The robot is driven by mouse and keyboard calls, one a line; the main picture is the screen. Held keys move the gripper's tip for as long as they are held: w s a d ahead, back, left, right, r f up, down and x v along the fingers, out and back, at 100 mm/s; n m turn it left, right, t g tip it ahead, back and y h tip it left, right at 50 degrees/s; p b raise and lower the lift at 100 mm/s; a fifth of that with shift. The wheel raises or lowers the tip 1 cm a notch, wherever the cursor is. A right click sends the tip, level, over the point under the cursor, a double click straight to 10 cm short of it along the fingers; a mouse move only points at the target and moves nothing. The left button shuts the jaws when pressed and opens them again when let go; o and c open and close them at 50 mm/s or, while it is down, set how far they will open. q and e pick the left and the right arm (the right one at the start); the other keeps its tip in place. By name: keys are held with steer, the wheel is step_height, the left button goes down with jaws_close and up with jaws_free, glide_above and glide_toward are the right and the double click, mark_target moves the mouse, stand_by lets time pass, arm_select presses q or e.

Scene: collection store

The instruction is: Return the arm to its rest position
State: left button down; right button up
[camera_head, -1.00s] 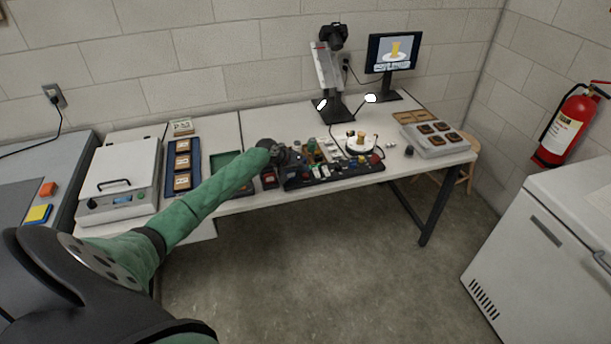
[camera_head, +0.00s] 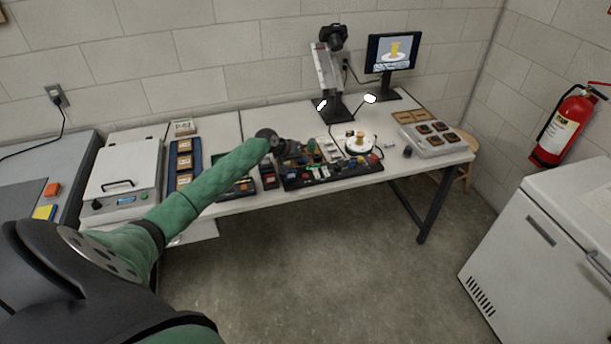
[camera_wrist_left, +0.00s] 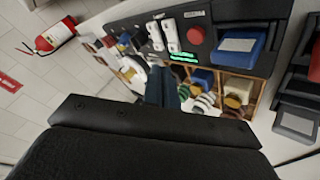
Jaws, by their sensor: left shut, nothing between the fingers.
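My left arm (camera_head: 205,187), in a green sleeve, reaches from the lower left over the long white table (camera_head: 235,205). Its dark wrist and left gripper (camera_head: 283,152) are above the cluttered middle of the table, by the black organiser. The fingers are small and partly hidden by the wrist in the head view. In the left wrist view the left gripper (camera_wrist_left: 162,88) points at a wooden compartment box (camera_wrist_left: 262,90) with several small items; the jaws are shut and hold nothing. My right gripper is in neither view.
A black panel (camera_head: 335,174) with small parts lies at the front edge. A turntable (camera_head: 360,149) with a yellow piece, a camera stand (camera_head: 334,108) and a monitor (camera_head: 393,53) stand beyond. A white lidded device (camera_head: 120,180) stands left. Floor in front is clear.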

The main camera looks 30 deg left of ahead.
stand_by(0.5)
